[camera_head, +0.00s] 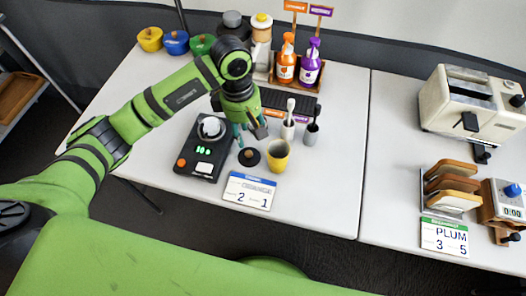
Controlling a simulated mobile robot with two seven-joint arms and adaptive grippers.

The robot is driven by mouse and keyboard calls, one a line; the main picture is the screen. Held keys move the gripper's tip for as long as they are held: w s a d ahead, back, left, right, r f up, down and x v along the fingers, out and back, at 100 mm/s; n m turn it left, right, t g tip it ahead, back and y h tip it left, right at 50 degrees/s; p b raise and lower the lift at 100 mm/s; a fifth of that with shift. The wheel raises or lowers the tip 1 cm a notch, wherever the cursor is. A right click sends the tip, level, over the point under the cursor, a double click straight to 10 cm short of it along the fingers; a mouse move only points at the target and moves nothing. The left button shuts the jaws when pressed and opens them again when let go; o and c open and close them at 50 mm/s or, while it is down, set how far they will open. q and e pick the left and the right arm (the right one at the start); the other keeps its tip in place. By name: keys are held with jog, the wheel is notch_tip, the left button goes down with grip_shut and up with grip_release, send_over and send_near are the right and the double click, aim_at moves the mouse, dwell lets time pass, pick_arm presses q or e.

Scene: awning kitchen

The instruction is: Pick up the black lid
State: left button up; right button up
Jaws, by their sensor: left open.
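A small round black lid (249,157) with a brownish knob lies on the white table, between the black scale and a yellow cup. My left gripper (250,134) points down just above and behind the lid. Its fingers are apart and nothing shows between them. It does not appear to touch the lid. My right gripper is out of view.
The yellow cup (278,156) stands close right of the lid, and a black scale (204,147) lies to its left. A number card (248,191) stands in front. A toaster (465,105) stands far right.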

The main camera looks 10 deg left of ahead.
aim_at(249, 152)
pick_arm(q)
jog(key=shift+s+a+f, duration=0.1)
jog(key=shift+s+f, duration=0.05)
jog(key=shift+s+a+f+p, duration=0.1)
jog(key=shift+s+f+p, duration=0.1)
jog(key=shift+f+p, duration=0.3)
jog(key=shift+s+f+p, duration=0.15)
jog(key=shift+f+p, duration=0.05)
jog(key=shift+f, duration=0.5)
jog(key=f, duration=0.2)
jog(key=f+p, duration=0.1)
jog(key=shift+s+f, duration=0.25)
jog(key=shift+d+f, duration=0.2)
jog(key=shift+f, duration=0.25)
jog(key=shift+c, duration=0.4)
grip_shut()
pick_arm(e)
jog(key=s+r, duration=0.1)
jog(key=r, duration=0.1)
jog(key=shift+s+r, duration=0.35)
